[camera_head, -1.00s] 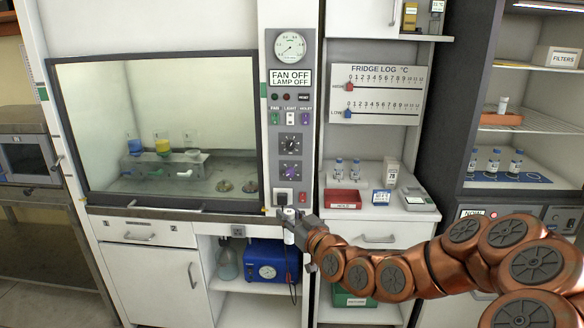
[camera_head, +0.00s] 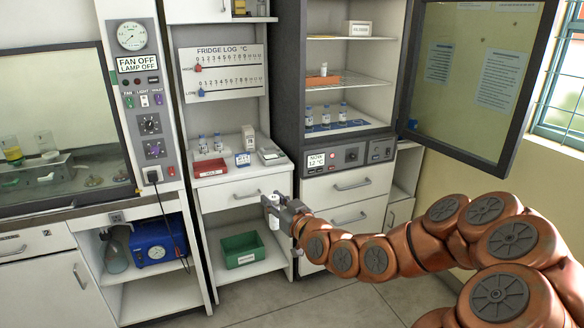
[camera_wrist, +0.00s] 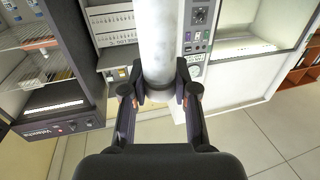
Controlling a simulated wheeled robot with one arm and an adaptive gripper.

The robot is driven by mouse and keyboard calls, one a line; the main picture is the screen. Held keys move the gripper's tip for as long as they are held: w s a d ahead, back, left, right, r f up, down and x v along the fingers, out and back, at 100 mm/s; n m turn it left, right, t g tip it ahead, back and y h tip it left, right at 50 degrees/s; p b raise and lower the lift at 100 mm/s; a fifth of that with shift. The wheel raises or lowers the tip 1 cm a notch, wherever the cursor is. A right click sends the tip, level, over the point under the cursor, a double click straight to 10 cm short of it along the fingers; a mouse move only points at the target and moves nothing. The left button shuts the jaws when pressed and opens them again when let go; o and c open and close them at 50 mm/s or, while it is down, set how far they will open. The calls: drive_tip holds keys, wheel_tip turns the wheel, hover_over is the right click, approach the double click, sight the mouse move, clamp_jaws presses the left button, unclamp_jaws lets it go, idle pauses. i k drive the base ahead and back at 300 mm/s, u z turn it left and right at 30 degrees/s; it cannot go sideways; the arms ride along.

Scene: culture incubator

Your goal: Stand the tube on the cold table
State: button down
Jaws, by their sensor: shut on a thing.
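My gripper (camera_head: 272,203) is shut on a white tube (camera_head: 274,221), held in the air in front of the white drawer cabinet. In the wrist view the pale tube (camera_wrist: 160,45) stands between the two fingers of my gripper (camera_wrist: 160,92), and its far end runs out of the picture. A cooled cabinet (camera_head: 300,165) stands open to the right, with a panel label that seems to read "NOW 12 °C". On its lower floor is a blue mat (camera_head: 368,122) with several small blue-marked vials. No surface is clearly labelled as the cold table.
The glass door (camera_head: 468,85) swings out at the right. An orange rack (camera_head: 340,80) sits on the middle shelf. The counter (camera_head: 238,176) holds vials, a red tray (camera_head: 209,167) and small boxes. A green bin (camera_head: 243,250) is below. The floor in front is clear.

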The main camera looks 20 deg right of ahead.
sight(256, 163)
drive_tip(key=u, duration=0.9)
drive_tip(key=k, duration=0.1)
drive_tip(key=z, duration=1.75)
drive_tip(key=i, duration=1.3)
drive_tip(key=u, duration=1.3)
drive_tip(key=i, duration=0.85)
drive_tip(key=u, duration=0.9)
